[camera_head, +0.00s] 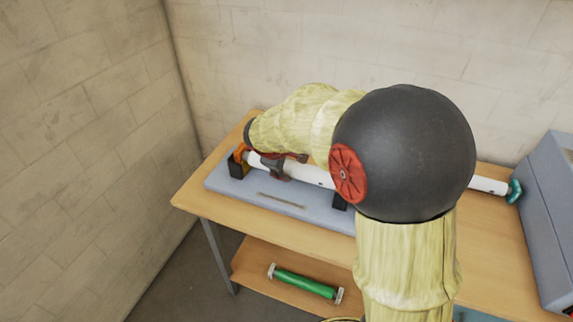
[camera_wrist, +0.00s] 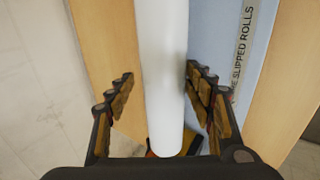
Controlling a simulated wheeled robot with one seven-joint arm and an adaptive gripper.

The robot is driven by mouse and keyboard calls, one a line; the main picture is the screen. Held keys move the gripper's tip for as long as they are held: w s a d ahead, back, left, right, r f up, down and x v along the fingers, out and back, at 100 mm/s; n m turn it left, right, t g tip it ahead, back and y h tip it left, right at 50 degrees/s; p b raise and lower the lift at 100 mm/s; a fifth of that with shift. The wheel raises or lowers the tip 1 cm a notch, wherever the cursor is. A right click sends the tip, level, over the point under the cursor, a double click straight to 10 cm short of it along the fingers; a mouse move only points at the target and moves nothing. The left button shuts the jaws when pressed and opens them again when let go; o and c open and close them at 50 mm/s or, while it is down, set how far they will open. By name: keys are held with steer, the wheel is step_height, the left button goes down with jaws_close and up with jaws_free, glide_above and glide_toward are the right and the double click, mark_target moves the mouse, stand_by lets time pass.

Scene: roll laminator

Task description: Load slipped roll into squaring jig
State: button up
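The slipped roll is a long white roll (camera_head: 308,174) lying lengthwise along the squaring jig, with a teal knob (camera_head: 515,191) at its right end. The jig is a blue-grey base plate (camera_head: 228,182) with an orange-and-black end block (camera_head: 238,163) at the left and a black support (camera_head: 340,201) nearer the middle. My gripper (camera_head: 278,168) is over the roll's left part. In the wrist view the open fingers (camera_wrist: 160,88) stand on both sides of the white roll (camera_wrist: 162,60), with a gap at the left; contact at the right is unclear. My arm hides the roll's middle.
The jig stands on a wooden table (camera_head: 190,195) against brick walls. A green roller (camera_head: 305,284) lies on the lower shelf. A large blue-grey machine (camera_head: 550,215) stands at the table's right. The jig plate's label (camera_wrist: 242,45) reads "SLIPPED ROLLS" in part.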

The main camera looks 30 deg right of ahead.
steer(key=shift+o, duration=0.7)
steer(key=shift+r+p, duration=0.55)
steer(key=shift+r, duration=0.1)
steer(key=p+v, duration=0.3)
steer(key=v, duration=0.9)
steer(key=s+a+r+m+y, duration=0.1)
steer(key=s+a+m, duration=0.1)
steer(key=s, duration=0.6)
steer(key=s+a+r+m+t+y, duration=0.1)
steer(key=s+a+m+y, duration=0.1)
steer(key=s+a, duration=0.3)
steer(key=s+a+r+m+y, duration=0.2)
steer(key=s+a+m, duration=0.1)
steer(key=s, duration=0.7)
steer(key=shift+s+a+m, duration=0.3)
steer(key=shift+s+a, duration=0.05)
steer(key=shift+a, duration=0.25)
steer(key=shift+r, duration=0.1)
